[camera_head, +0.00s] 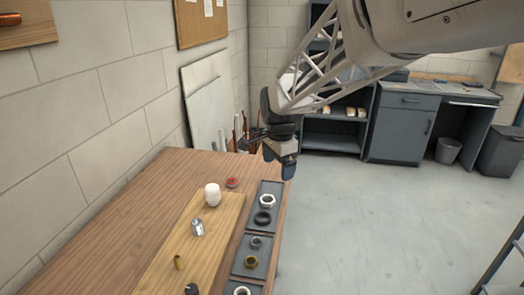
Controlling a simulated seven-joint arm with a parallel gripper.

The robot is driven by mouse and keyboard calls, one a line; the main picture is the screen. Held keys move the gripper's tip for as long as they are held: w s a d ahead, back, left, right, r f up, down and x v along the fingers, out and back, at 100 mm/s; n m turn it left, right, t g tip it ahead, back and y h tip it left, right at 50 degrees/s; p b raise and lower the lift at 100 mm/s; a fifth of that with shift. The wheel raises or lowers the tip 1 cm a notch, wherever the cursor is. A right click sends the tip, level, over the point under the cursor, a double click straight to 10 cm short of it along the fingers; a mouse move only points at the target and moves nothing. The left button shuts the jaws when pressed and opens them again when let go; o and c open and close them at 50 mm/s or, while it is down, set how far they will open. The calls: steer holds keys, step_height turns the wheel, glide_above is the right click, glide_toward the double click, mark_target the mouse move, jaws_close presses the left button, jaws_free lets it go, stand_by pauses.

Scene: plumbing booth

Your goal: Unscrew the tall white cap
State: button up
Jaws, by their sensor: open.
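The tall white cap (212,194) stands upright near the far end of a light wooden board (210,250) on the table. What it sits on is hidden beneath it. My gripper (279,168) is open and empty. It hangs in the air by the table's far right corner, to the right of the cap and above it in the picture, well apart from it.
A red round piece (232,183) lies right of the cap. A silver fitting (198,228), a brass piece (179,262) and a black piece (191,289) line the board nearer. Dark trays (276,187) hold several nuts and rings. The wooden table (130,225) is clear at left.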

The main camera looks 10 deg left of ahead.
steer(key=w+a+f+m, duration=0.1)
steer(key=w+a+f, duration=0.2)
steer(key=a, duration=0.3)
steer(key=w+a+f+m, duration=0.2)
steer(key=a+f, duration=0.1)
steer(key=a, duration=0.3)
steer(key=m+g, duration=0.1)
steer(key=m, duration=0.1)
glide_above(213, 186)
step_height(213, 186, down, 6)
steer(key=shift+f, duration=0.15)
steer(key=shift+f, duration=3.75)
steer(key=c, duration=1)
steer(key=shift+n, duration=2.2)
steer(key=shift+w+r+n, duration=0.1)
steer(key=shift+n, duration=0.7)
